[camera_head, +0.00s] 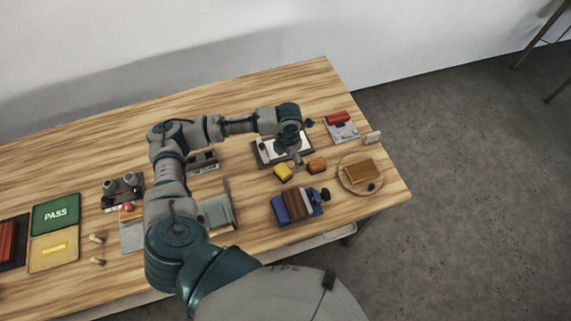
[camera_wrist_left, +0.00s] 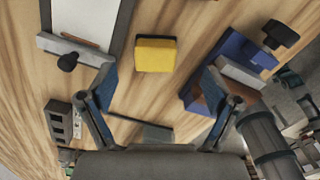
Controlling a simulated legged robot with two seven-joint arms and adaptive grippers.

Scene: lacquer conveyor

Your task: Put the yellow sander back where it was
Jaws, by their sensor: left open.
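The yellow sander (camera_head: 283,172) is a small yellow block lying on the wooden table, just in front of the clipboard-like board with a white sheet. It also shows in the left wrist view (camera_wrist_left: 156,54), flat on the wood, beyond and between the fingertips. My left gripper (camera_head: 297,158) is open above the table close to the sander. In the left wrist view its two fingers (camera_wrist_left: 163,85) stand wide apart with nothing between them, and the sander is apart from them. My right gripper is out of view.
The board with a white sheet (camera_head: 265,152) lies behind the sander. An orange-brown block (camera_head: 317,165) sits to its right. A blue vise (camera_head: 281,209) holding brown wood stands in front. A round wooden board (camera_head: 346,180) is at right. A green PASS tray (camera_head: 56,201) is far left.

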